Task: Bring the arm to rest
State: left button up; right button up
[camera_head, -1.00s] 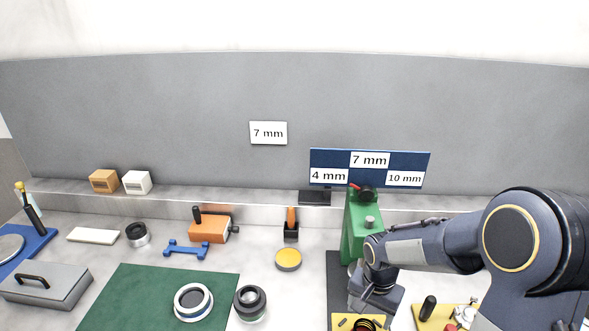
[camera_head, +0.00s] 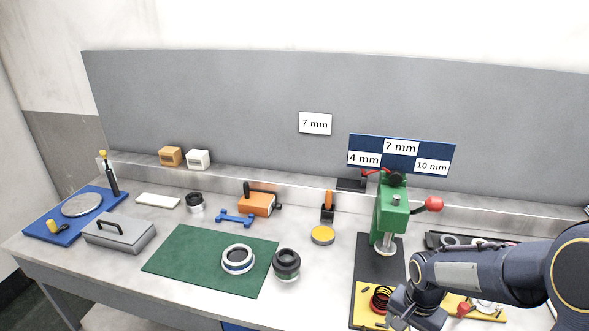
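My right arm comes in from the right edge, its grey-blue links over the bench's right end. My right gripper (camera_head: 412,312) is low in the picture, in front of the green press (camera_head: 391,208) and over the yellow tray's area. Its fingers are cut off or too unclear to tell whether they are open or shut. My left gripper is not in view.
A green mat (camera_head: 185,262) holds a white-rimmed ring (camera_head: 238,259), with a dark lens-like part (camera_head: 286,265) at its right edge. A grey lidded box (camera_head: 120,236), a blue board (camera_head: 45,229) and an orange block (camera_head: 256,203) stand left and behind. A yellow tray (camera_head: 367,318) holds coiled rings.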

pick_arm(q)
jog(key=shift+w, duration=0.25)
pick_arm(e)
jog(key=s+a+r+n+t+y, duration=0.1)
jog(key=s+a+r+n+t, duration=0.1)
jog(key=s+r, duration=0.4)
jog(key=s+a+r+n+t+y, duration=0.2)
jog(key=s+r+n, duration=0.3)
jog(key=s, duration=0.5)
notch_tip(320, 180, up, 3)
jog(key=shift+s+a+f+t+y, duration=0.2)
jog(key=shift+s+t+y, duration=0.1)
jog(key=shift+t, duration=0.4)
